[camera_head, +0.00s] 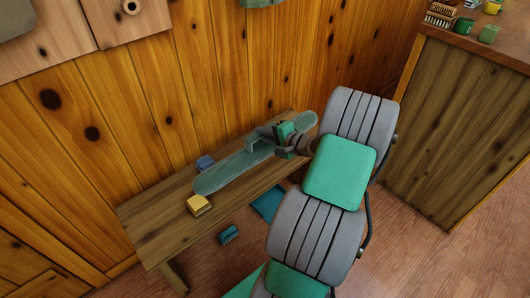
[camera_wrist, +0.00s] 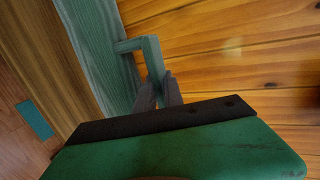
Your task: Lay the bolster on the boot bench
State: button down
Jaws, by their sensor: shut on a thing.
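The bolster (camera_head: 226,171) is a long, grey-green, wood-grained piece with rounded ends and a bracket-like handle on top. It lies lengthwise over the boot bench (camera_head: 150,219), a brown wooden bench along the plank wall. The bolster's far end reaches to about the bench's far end, partly hidden by my arm. I cannot tell whether its underside touches the bench top.
A yellow block (camera_head: 198,205) sits on the bench in front of the bolster, and a blue block (camera_head: 205,162) behind it. A teal block (camera_head: 229,235) and a teal flat piece (camera_head: 268,204) are on the floor. A wooden counter (camera_head: 450,130) with cups stands right.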

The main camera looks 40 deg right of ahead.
jog(key=d+f, duration=0.2)
jog(key=w+d+f+b, duration=0.1)
jog(key=d+f, duration=0.1)
jog(key=w+d+f+b, duration=0.1)
jog(key=d+f, duration=0.1)
jog(key=shift+f, duration=0.3)
notch_tip(320, 180, down, 3)
jog(key=shift+w+d+f+b, duration=0.1)
jog(key=shift+d+f+b, duration=0.05)
jog(key=shift+b, duration=0.85)
jog(key=c, duration=1.5)
grip_release()
jog(key=shift+o, duration=0.2)
